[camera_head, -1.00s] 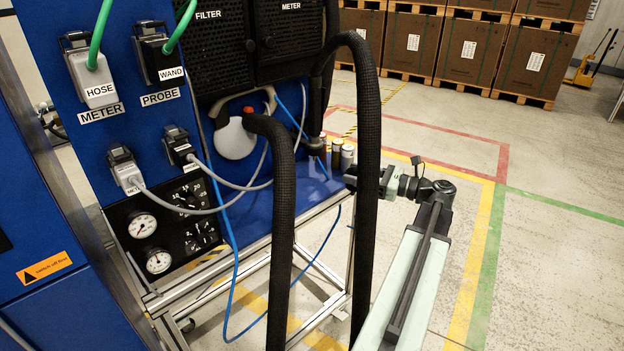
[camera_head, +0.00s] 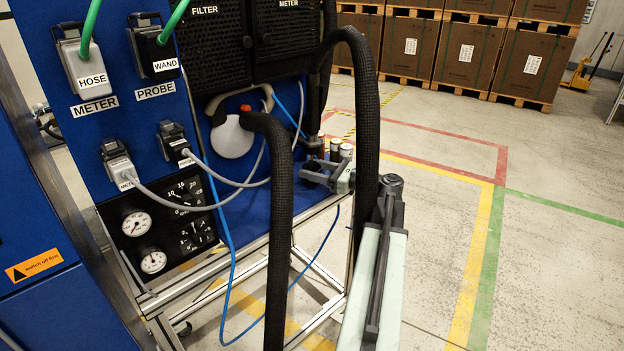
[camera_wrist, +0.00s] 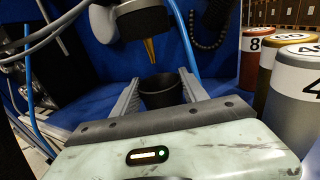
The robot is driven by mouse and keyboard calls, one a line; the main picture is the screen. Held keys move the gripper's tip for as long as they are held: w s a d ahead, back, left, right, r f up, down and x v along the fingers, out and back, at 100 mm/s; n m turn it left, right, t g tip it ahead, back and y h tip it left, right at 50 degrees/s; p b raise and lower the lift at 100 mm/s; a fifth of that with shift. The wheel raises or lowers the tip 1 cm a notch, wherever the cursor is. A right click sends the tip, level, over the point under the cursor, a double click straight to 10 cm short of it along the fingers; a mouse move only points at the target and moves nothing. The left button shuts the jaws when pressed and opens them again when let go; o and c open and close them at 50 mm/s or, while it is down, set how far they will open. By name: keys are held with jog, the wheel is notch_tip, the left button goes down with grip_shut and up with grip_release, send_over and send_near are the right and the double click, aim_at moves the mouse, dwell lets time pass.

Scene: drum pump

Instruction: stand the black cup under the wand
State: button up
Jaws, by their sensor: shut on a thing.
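The black cup (camera_wrist: 162,92) stands upright between the fingers of my gripper (camera_wrist: 160,96) in the wrist view, and the fingers are shut on its sides. The wand (camera_wrist: 145,22) hangs above it, with a brass-coloured tip (camera_wrist: 151,48) pointing down. The tip ends above the far rim, slightly left of the cup's middle; I cannot tell whether it is directly over the opening. In the head view my gripper (camera_head: 318,172) reaches left over the blue shelf. The cup is hard to make out there.
Several numbered cans stand close on the right, among them a red can (camera_wrist: 256,55) and a grey can (camera_wrist: 294,90). A blue tube (camera_wrist: 182,38) hangs near the wand.

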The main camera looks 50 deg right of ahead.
jog(key=shift+f, duration=0.9)
jog(key=shift+r, duration=0.25)
jog(key=shift+f, duration=0.2)
jog(key=o, duration=1.3)
jog(key=shift+r, duration=0.15)
jog(key=shift+s+r, duration=0.1)
jog(key=shift+s, duration=0.1)
jog(key=v, duration=1.1)
jog(key=shift+s+d, duration=0.15)
jog(key=shift+s, duration=0.2)
